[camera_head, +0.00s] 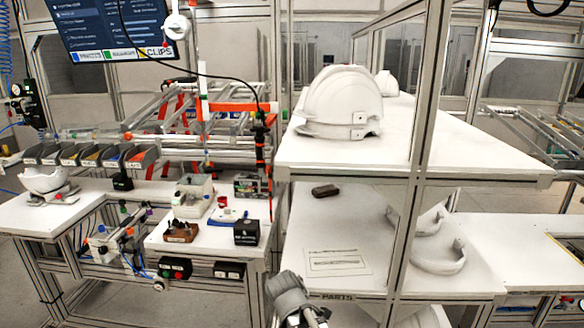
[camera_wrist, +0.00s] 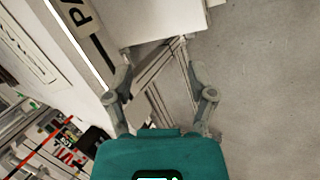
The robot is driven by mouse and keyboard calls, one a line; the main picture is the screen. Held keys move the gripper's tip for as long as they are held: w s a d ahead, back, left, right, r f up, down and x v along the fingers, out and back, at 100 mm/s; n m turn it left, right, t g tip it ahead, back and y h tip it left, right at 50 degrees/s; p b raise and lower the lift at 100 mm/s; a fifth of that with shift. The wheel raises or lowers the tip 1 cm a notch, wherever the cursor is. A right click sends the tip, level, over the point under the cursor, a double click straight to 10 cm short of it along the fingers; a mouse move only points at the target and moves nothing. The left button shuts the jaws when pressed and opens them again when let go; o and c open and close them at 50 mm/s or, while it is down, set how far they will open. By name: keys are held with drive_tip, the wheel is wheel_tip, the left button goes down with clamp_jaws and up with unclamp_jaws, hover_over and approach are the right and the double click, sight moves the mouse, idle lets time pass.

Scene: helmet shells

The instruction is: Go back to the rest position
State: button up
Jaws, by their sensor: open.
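My gripper (camera_wrist: 158,75) shows in the wrist view with its two grey fingers spread apart and nothing between them. It is in the air, with the shelf edge bearing the PARTS label (camera_wrist: 78,18) to its upper left and grey floor (camera_wrist: 265,90) to its right. In the head view a grey part of my arm rises at the bottom centre, in front of the lower shelf (camera_head: 300,255). A white helmet shell (camera_head: 340,105) sits on the upper shelf (camera_head: 460,160), well away from my gripper. White curved shell parts (camera_head: 438,260) lie on the lower shelf.
A metal post (camera_head: 425,130) stands at the shelf's front. A small dark block (camera_head: 325,190) lies on the lower shelf. The workbench (camera_head: 120,200) at left carries bins (camera_head: 90,155), small boxes and a white shell (camera_head: 45,182) on a stand.

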drive_tip(key=s+d+f+m+g+y, duration=0.1)
drive_tip(key=s+d+m+g, duration=0.1)
drive_tip(key=s+d+m, duration=0.3)
drive_tip(key=s+d+f+m+g+y, duration=0.1)
drive_tip(key=s+d+m+g+y, duration=0.1)
drive_tip(key=s+d+m, duration=0.2)
drive_tip(key=shift+s+d+m+g, duration=0.4)
drive_tip(key=shift+d+m, duration=1.5)
drive_tip(key=shift+d, duration=0.85)
drive_tip(key=shift+f, duration=0.1)
